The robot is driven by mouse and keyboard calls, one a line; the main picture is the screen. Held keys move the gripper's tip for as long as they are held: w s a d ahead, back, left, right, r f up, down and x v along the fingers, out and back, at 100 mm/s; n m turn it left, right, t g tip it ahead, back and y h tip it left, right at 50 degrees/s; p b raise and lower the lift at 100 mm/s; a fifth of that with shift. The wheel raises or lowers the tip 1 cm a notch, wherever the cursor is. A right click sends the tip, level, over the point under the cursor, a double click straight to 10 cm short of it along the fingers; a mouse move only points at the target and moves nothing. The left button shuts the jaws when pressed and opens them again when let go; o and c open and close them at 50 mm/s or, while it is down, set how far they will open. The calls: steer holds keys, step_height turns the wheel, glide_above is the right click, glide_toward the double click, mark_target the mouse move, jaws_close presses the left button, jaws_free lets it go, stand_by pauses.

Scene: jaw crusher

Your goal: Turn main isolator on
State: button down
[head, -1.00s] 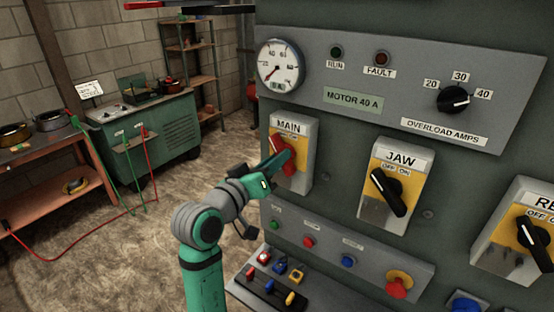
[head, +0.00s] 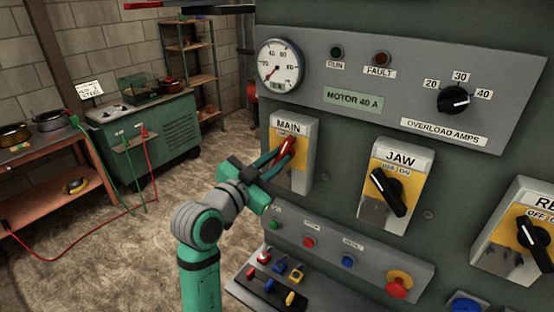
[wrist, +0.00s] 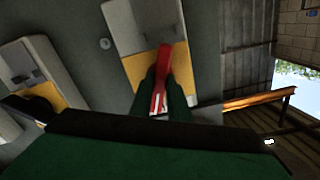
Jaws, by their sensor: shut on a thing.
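The main isolator (head: 301,175) is a grey box with a yellow plate and a "MAIN" label, at the left of the panel in the head view. Its red handle (head: 287,149) is tilted, with its upper end to the right. My gripper (head: 282,158) is shut on this handle, its fingers reaching in from the lower left. In the wrist view the red handle (wrist: 162,80) stands between my two dark green fingers, against the yellow plate. The OFF and ON marks on the main isolator are mostly hidden by the handle and fingers.
The JAW isolator (head: 388,190) with a black handle is to the right, and another isolator (head: 525,235) is beyond it. Below is a row of push buttons (head: 309,242) and a shelf with small padlocks (head: 280,267). The floor to the left is open.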

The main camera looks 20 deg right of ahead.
steer(key=shift+m, duration=2.2)
steer(key=c, duration=1.7)
jaws_free()
steer(key=v, duration=1.1)
